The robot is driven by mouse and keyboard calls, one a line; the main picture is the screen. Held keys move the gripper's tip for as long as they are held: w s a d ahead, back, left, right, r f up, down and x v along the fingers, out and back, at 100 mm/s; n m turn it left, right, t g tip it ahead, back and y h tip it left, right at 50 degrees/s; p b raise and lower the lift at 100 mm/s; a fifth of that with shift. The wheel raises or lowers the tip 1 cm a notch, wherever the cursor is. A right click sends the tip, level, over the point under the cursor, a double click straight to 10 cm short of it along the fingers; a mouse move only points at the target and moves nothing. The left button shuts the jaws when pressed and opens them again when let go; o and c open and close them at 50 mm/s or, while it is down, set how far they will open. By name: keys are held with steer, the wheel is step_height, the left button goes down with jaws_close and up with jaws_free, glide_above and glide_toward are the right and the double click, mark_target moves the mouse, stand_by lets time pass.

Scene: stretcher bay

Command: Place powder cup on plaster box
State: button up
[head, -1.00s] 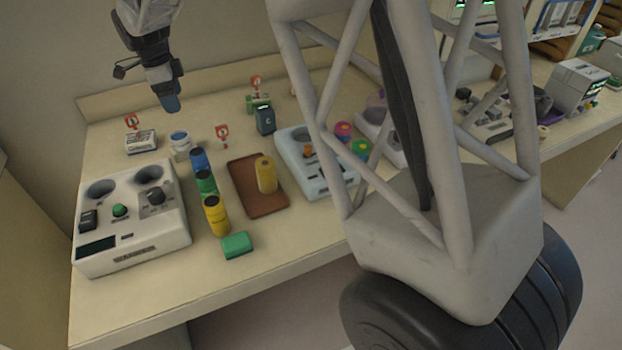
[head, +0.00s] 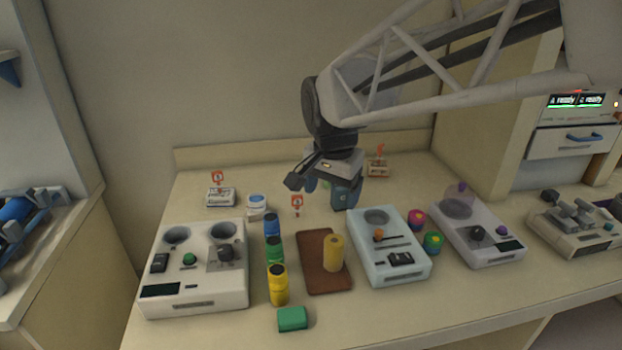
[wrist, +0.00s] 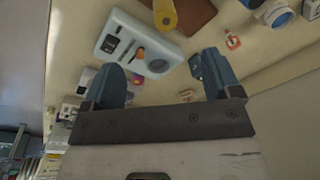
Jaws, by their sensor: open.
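A small white cup with a blue rim or top (head: 257,206), which I take for the powder cup, stands at the back left of the bench; it also shows in the wrist view (wrist: 278,15). Just left of it lies a small, flat white box with dark lettering (head: 221,197), probably the plaster box, with a red marker behind it. The cup and the box stand apart. My gripper (head: 328,193) is to the right of both, over the back middle of the bench. In the wrist view its blue fingers (wrist: 161,80) are spread, with nothing held between them.
A white console (head: 195,300) stands in front of the cup, beside blue, green and yellow cylinders (head: 277,285). A brown tray (head: 312,265) holds a yellow cylinder (head: 334,252). A pale blue device (head: 390,245) stands to its right. A red marker (head: 297,203) stands between cup and gripper.

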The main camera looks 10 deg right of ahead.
steer(key=s+d+f+n, duration=0.1)
steer(key=s+n, duration=0.1)
steer(key=s, duration=0.4)
steer(key=s+d+f+n, duration=0.2)
steer(key=s+n, duration=0.1)
steer(key=s, duration=0.3)
steer(key=s+d+f+n+t, duration=0.1)
steer(key=s+n, duration=0.1)
steer(key=s, duration=0.4)
steer(key=shift+s+d+f+n, duration=0.15)
steer(key=shift+f+n, duration=0.15)
steer(key=shift+n, duration=0.1)
